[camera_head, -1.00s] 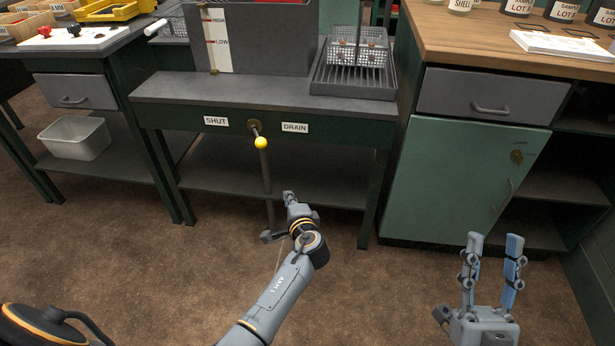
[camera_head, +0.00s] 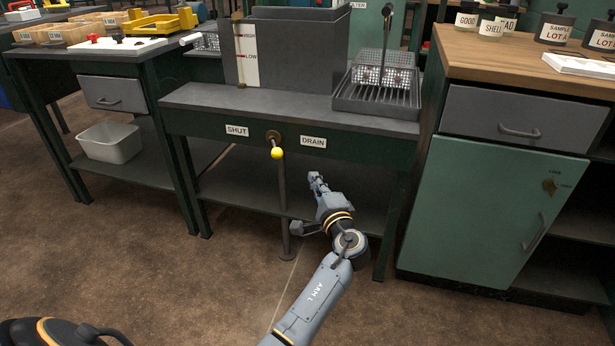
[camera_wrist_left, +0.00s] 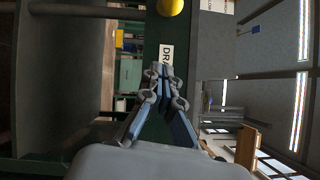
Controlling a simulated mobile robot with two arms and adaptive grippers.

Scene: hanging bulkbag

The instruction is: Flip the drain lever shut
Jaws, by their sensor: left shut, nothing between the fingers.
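The drain lever (camera_head: 277,147) is on the dark green front rail of the middle bench, between a SHUT label (camera_head: 237,130) on the left and a DRAIN label (camera_head: 313,141) on the right. Its yellow knob faces me. The knob also shows at the top of the left wrist view (camera_wrist_left: 170,7). My left gripper (camera_head: 316,181) is below and right of the knob, under the DRAIN label, apart from the lever. In the left wrist view its fingers (camera_wrist_left: 166,72) are together with nothing between them. My right gripper is out of view.
Above the rail stands a grey tank (camera_head: 298,50) with HIGH and LOW marks, beside a draining tray (camera_head: 378,98) with a wire basket. A pipe (camera_head: 284,205) drops below the lever. A green cabinet (camera_head: 478,190) stands right. The floor in front is clear.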

